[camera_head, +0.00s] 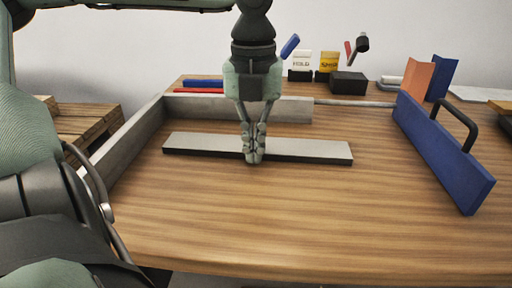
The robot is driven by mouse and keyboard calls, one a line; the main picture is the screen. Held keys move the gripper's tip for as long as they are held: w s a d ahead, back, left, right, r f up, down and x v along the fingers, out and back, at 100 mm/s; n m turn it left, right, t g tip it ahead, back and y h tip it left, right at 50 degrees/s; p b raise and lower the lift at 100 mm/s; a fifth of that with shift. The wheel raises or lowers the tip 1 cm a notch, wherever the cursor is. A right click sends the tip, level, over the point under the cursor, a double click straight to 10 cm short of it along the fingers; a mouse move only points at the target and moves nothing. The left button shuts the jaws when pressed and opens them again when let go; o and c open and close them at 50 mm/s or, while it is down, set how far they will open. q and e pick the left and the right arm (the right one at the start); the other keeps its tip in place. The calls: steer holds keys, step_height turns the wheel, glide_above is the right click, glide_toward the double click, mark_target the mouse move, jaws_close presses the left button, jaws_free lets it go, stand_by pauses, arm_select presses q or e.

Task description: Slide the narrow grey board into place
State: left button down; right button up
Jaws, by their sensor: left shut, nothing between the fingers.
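The narrow grey board (310,150) lies flat on the wooden table, running left to right, with a light top and a dark front edge. My left gripper (253,158) points straight down at the middle of the board, with its fingertips together and nothing between them. The tips overlap the board's front edge in the picture; I cannot tell whether they touch it. The gripper hides a small middle part of the board. My right gripper is not in view.
A grey rail (128,146) runs along the table's left side and another grey rail (290,110) lies behind the board. A blue plate (440,155) with a black handle stands at right. Tools and small boxes (349,83) line the back. The front tabletop is clear.

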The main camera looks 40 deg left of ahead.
arm_select(q)
steer(key=shift+w+a, duration=1.35)
steer(key=shift+w, duration=0.2)
steer(key=shift+w+a, duration=0.75)
steer(key=shift+w, duration=0.2)
steer(key=shift+w+a, duration=0.75)
steer(key=shift+w, duration=0.15)
steer(key=shift+s+d, duration=0.1)
steer(key=shift+s+d+b, duration=0.55)
steer(key=shift+s+b, duration=0.05)
steer(key=shift+s, duration=0.05)
steer(key=shift+r+p, duration=1.75)
steer(key=shift+r, duration=1.3)
steer(key=shift+f, duration=0.1)
